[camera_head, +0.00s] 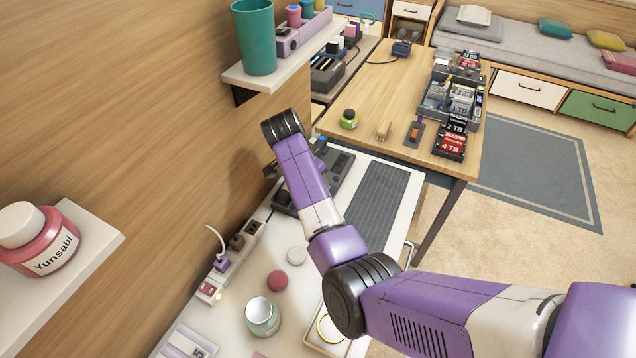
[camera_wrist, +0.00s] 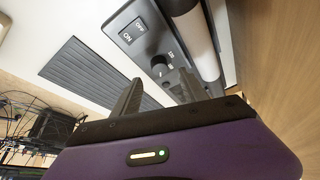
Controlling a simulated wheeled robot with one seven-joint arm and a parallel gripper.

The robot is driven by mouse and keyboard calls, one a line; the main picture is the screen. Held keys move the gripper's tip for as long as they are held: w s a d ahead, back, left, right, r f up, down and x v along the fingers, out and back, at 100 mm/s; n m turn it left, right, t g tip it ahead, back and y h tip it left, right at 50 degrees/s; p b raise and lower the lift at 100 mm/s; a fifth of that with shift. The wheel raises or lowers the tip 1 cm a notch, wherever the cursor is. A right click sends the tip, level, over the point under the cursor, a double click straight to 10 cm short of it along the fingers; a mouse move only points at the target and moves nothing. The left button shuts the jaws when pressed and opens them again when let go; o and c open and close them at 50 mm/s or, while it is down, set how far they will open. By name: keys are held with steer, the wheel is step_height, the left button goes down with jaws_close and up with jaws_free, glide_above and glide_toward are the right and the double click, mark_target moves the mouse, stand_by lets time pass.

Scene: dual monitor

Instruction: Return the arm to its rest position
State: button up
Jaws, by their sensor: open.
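My purple and white arm reaches from the lower right of the head view across the white desk (camera_head: 238,330), bent at a black joint. Its far end is raised close to the wooden wall. My gripper (camera_wrist: 160,92) shows in the wrist view with its two dark fingers apart and nothing between them. In the head view the fingers are mostly hidden behind the arm. Beyond the fingers in the wrist view is a dark device (camera_wrist: 137,30) with an ON/OFF switch and a knob. I cannot tell whether the fingers touch it.
A shelf (camera_head: 290,65) with a teal cup (camera_head: 254,38) juts from the wall near my arm. A pink jar (camera_head: 42,240) stands on another shelf at left. A wooden table (camera_head: 385,90) stands beyond.

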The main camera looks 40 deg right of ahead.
steer(key=shift+v, duration=1.1)
steer(key=w+d+r+n+t+h, duration=0.2)
steer(key=w+r+n+t, duration=0.4)
steer(key=w+t, duration=0.15)
steer(key=s+a+r+n+t+y, duration=0.2)
steer(key=s+a+n+t, duration=0.35)
steer(key=s+a, duration=0.4)
steer(key=s+a+r+n+t+y, duration=0.15)
steer(key=s+a+n+t, duration=0.35)
steer(key=s, duration=0.8)
steer(key=s+a+g+y, duration=0.1)
steer(key=s+a, duration=0.1)
steer(key=s, duration=0.6)
steer(key=s+a+r+n+g+y, duration=0.1)
steer(key=s+a, duration=0.2)
steer(key=s, duration=0.5)
steer(key=s+a+r+g+y, duration=0.1)
steer(key=s+a, duration=0.2)
steer(key=s, duration=0.6)
steer(key=shift+a+r+g, duration=0.2)
steer(key=shift+a+g, duration=0.05)
steer(key=shift+g, duration=0.15)
